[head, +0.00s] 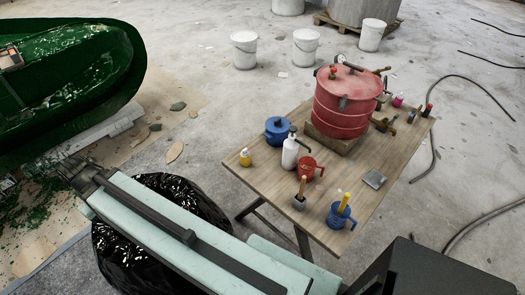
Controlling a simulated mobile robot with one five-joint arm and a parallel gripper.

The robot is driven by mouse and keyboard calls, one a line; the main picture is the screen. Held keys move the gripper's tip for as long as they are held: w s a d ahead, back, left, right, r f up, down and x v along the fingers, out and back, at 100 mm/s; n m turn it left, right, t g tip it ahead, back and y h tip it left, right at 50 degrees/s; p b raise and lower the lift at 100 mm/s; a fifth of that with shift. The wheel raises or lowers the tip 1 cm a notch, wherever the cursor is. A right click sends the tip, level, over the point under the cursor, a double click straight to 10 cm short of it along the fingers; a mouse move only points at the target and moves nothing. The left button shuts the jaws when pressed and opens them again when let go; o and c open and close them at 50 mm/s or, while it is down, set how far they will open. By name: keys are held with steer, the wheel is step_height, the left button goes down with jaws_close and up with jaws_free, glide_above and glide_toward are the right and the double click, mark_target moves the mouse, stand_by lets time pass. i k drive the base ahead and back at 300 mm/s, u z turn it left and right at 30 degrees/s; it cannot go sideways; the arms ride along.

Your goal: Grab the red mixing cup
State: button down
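The red mixing cup (307,170) stands on the wooden table (385,205), with its handle to the right. My arm reaches from the bottom of the picture to the left, away from the table. My gripper (62,168) is at its far end, near the green hull mould (75,85), well left of the cup. The gripper is small and dark here, and its finger gap is not clear.
A large red pressure pot (343,105) stands at the table's back. A black bag (130,255) is below my arm. White buckets (244,50) stand on the floor behind.

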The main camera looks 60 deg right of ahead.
mark_target(307, 165)
steer(key=k, duration=0.95)
steer(key=u, duration=1.75)
steer(key=i, duration=1.25)
steer(key=z, duration=4.25)
steer(key=i, duration=1)
steer(key=z, duration=0.1)
